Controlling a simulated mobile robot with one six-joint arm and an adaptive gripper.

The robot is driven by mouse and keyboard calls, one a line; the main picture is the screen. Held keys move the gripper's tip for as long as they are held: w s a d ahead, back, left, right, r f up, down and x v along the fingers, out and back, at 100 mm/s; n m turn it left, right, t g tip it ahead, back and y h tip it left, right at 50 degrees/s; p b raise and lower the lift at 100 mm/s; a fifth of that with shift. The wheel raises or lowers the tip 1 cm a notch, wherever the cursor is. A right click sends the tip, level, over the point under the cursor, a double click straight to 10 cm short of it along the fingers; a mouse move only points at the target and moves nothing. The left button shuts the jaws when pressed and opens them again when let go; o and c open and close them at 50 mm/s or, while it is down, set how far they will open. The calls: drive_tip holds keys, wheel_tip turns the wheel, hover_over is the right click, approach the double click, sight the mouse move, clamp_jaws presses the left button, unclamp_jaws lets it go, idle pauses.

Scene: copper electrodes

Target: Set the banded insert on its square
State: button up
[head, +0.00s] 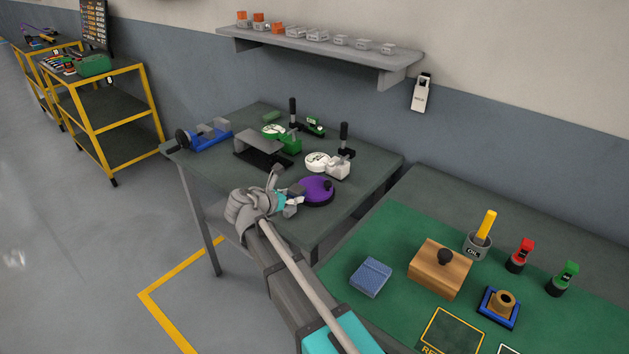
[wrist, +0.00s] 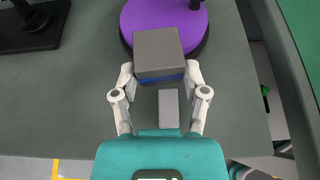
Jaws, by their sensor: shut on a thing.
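The banded insert is a grey block (wrist: 158,52) with a blue band along its lower edge in the wrist view. My gripper (wrist: 160,76) is shut on it, with one white finger on each side. In the head view my gripper (head: 293,199) is over the front of the grey table, just left of a purple disc (head: 318,187) with a black knob. The insert is mostly hidden by my gripper there. A square with a yellow outline and partly cut-off lettering (head: 452,332) lies on the green mat; I cannot tell whether it is the insert's square.
The grey table (head: 362,190) also bears a blue vise (head: 208,135), green and white gauges and stands. The green mat (head: 345,258) holds a blue block (head: 370,277), a wooden block (head: 440,268), an oil cup (head: 477,246) and a blue tray (head: 499,308). A gap separates the tables.

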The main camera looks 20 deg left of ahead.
drive_tip(key=shift+s+a, duration=0.1)
drive_tip(key=shift+s, duration=0.2)
drive_tip(key=shift+r, duration=0.1)
wheel_tip(320, 180, up, 11)
drive_tip(key=p, duration=1.1)
drive_tip(key=shift+s+a, duration=0.1)
drive_tip(key=shift+a, duration=0.05)
